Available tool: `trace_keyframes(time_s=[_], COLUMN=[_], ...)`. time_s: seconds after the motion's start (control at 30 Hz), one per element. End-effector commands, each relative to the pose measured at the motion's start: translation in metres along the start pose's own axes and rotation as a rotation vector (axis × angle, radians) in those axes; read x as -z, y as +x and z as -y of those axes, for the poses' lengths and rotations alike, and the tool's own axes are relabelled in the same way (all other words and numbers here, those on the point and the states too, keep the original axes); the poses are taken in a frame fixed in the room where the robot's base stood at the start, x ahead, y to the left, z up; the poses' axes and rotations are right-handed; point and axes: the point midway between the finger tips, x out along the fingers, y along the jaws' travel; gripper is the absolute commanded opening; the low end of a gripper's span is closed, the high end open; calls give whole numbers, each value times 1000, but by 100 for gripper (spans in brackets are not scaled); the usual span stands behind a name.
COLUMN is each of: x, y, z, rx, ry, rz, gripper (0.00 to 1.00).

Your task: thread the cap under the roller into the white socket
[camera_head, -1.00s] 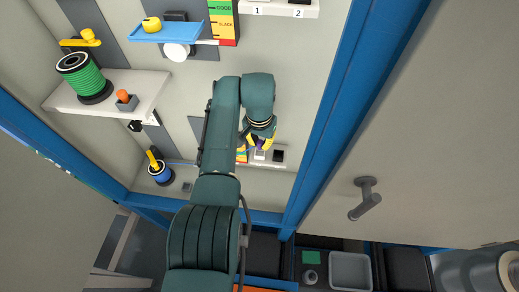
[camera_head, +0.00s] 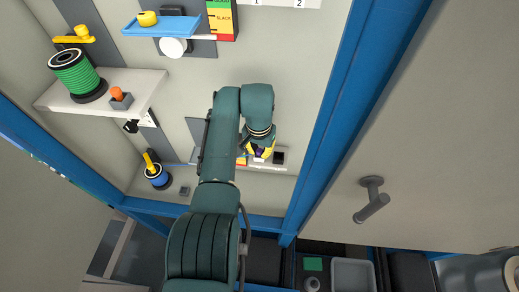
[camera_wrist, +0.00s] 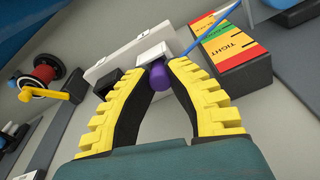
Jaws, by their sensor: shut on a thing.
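My gripper (camera_wrist: 160,80) has two yellow-and-black fingers closed around a purple cap (camera_wrist: 160,78). In the head view my gripper (camera_head: 262,150) is low on the panel, with a bit of purple showing between its fingers. A white block (camera_wrist: 153,53), which looks like the white socket, is right behind the cap. The cap's far end is against or very near it; I cannot tell whether it is inside. A thin blue cable (camera_wrist: 209,34) runs from the upper right towards the right fingertip. A white round part (camera_head: 173,47), possibly the roller, is under a blue ledge.
A black block (camera_wrist: 107,82) is just left of the white one, before a pale plate (camera_wrist: 118,52). A coloured TIGHT gauge (camera_wrist: 231,47) is close on the right. A shelf (camera_head: 135,88) bears a green spool (camera_head: 76,77). A blue spool (camera_head: 157,174) is lower left.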

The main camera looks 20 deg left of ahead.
Motion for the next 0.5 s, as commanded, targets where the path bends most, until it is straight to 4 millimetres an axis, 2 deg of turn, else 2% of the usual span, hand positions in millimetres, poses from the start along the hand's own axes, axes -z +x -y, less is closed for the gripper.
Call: trace_keyframes(time_s=[0.13,0.17,0.3,0.5], x=[0,0,0,0], y=[0,0,0,0], z=[0,0,0,0], rx=[0,0,0,0], ry=[0,0,0,0], rz=[0,0,0,0], gripper=[0,19,43,43])
